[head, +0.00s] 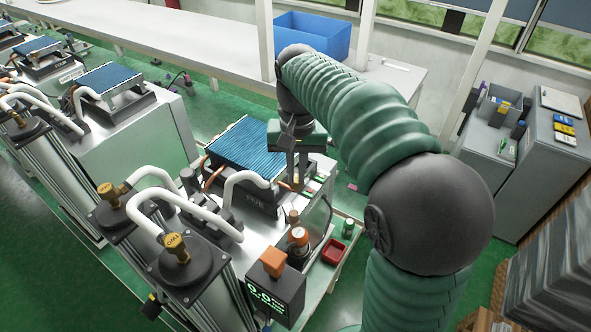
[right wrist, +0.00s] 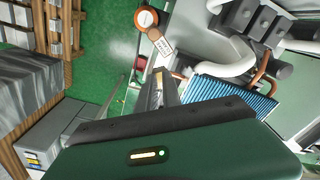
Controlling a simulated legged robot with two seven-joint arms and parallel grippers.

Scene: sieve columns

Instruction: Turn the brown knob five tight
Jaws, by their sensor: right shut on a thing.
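My right gripper (head: 297,183) points down over the front right part of the bench unit marked FIVE (head: 258,200), beside its blue finned block (head: 243,146). Its fingers also show in the right wrist view (right wrist: 160,88). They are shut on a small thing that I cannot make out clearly. A small brown knob-like piece (head: 294,216) stands just in front of the fingers, and it shows in the right wrist view (right wrist: 154,34) with a white tag (right wrist: 163,47). An orange-topped dark knob (head: 299,236) is beside it. My left gripper is not in view.
A display box with an orange top (head: 275,290) stands at the front. A red tray (head: 333,252) and a small green-and-white container (head: 348,228) are to the right. Columns with brass fittings (head: 177,248) and white hoses (head: 150,182) crowd the left. A blue bin (head: 313,36) is behind.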

